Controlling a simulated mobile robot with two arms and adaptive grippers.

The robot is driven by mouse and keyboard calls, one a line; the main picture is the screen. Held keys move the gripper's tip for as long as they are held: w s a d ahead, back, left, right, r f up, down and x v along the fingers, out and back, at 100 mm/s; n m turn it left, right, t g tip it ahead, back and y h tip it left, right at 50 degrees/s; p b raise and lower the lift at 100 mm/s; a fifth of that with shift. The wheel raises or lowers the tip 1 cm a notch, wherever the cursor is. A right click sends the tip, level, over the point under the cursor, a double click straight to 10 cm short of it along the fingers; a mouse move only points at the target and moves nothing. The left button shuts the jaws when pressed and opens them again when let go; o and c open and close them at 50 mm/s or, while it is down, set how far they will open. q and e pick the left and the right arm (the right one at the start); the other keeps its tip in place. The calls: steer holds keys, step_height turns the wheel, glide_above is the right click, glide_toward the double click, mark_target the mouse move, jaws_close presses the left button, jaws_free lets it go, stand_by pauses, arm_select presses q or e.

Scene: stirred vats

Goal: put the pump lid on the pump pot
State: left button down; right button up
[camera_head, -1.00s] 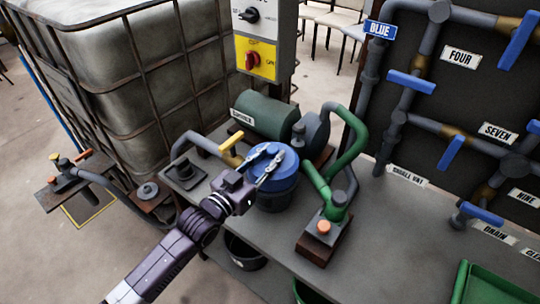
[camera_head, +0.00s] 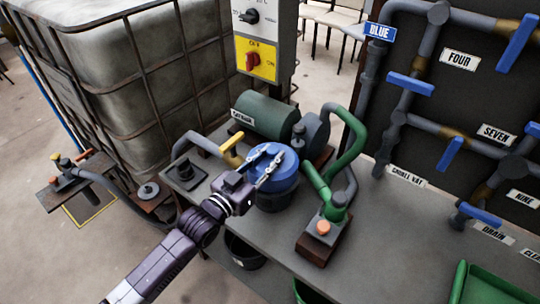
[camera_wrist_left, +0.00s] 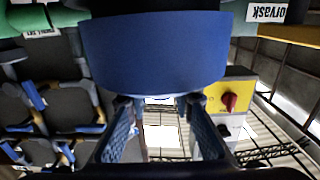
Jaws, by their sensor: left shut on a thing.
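The blue pump lid (camera_head: 272,154) is at the top of the dark blue pump pot (camera_head: 281,198) on the grey bench. It looks about level with the rim, but I cannot tell whether it is seated or held just above. My left gripper (camera_head: 265,168) reaches in from the left, its fingers over the lid, shut on it. In the left wrist view a broad blue curved side (camera_wrist_left: 152,50) fills the upper middle, just beyond the fingertips of the left gripper (camera_wrist_left: 158,102). The gripped part is mostly hidden. My right gripper is not in view.
A green motor (camera_head: 265,115) stands behind the pot. A yellow-handled pipe (camera_head: 232,150) runs close on the left, green pipes (camera_head: 345,150) on the right. A block with an orange button (camera_head: 323,228) stands front right.

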mark_target(256, 176)
arm_select(q)
steer(key=shift+f+b, duration=0.45)
steer(key=shift+f, duration=0.15)
steer(key=c, duration=1.9)
jaws_free()
steer(key=shift+c, duration=0.2)
steer(key=shift+p+v, duration=1.5)
steer(key=shift+v, duration=1.4)
steer(key=p+v, duration=0.2)
steer(key=v, duration=0.3)
steer(key=shift+s+a, duration=0.1)
steer(key=shift+s, duration=0.05)
